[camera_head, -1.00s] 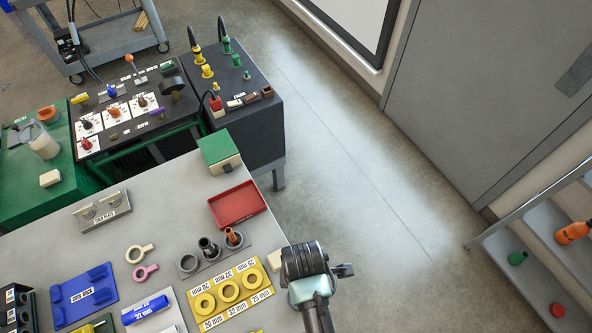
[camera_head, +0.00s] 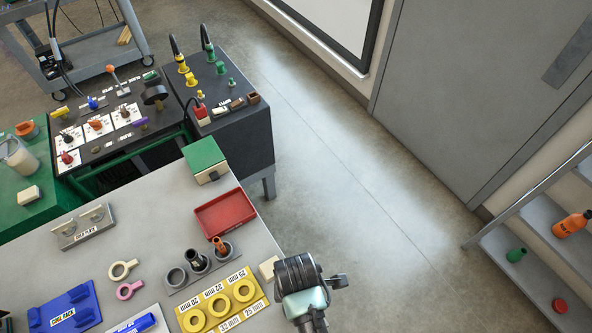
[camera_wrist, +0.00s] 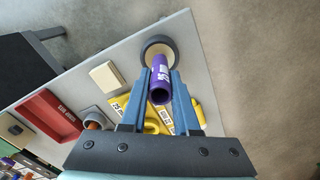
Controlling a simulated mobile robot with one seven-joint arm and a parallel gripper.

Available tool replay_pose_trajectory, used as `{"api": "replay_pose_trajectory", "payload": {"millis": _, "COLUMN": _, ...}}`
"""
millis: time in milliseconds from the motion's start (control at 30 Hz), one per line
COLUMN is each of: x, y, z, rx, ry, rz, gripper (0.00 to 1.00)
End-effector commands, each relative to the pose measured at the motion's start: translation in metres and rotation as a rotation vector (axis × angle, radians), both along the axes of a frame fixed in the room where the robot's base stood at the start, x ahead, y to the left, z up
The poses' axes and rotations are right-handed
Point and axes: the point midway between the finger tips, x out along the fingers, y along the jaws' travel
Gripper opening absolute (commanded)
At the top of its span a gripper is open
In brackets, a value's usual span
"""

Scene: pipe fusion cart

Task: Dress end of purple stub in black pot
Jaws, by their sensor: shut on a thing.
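My gripper (camera_wrist: 160,100) is shut on a purple stub (camera_wrist: 160,85) with a white size label, seen between the blue fingers in the wrist view. A round thing with a dark rim (camera_wrist: 147,44) and a pale inside stands at the table edge, just beyond the stub. It may be the black pot; I cannot tell. Whether the stub touches it is unclear. In the head view my dark wrist (camera_head: 300,275) is at the table's right edge and hides the stub and fingers. A grey block there holds an open cup (camera_head: 176,276), a black upright piece (camera_head: 195,260) and a copper-coloured piece (camera_head: 220,245).
A beige block (camera_head: 267,268) lies beside my wrist; it also shows in the wrist view (camera_wrist: 107,77). A yellow ring holder (camera_head: 222,300), a red tray (camera_head: 225,213) and a green-topped box (camera_head: 205,159) are on the table. Bare floor lies right of the table.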

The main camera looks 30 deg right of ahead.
Motion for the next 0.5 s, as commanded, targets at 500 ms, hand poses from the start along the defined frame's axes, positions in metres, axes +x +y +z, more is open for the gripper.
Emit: {"api": "replay_pose_trajectory", "payload": {"millis": 500, "x": 0.0001, "y": 0.0002, "z": -0.008, "rx": 0.0, "ry": 0.001, "rz": 0.0, "gripper": 0.0}}
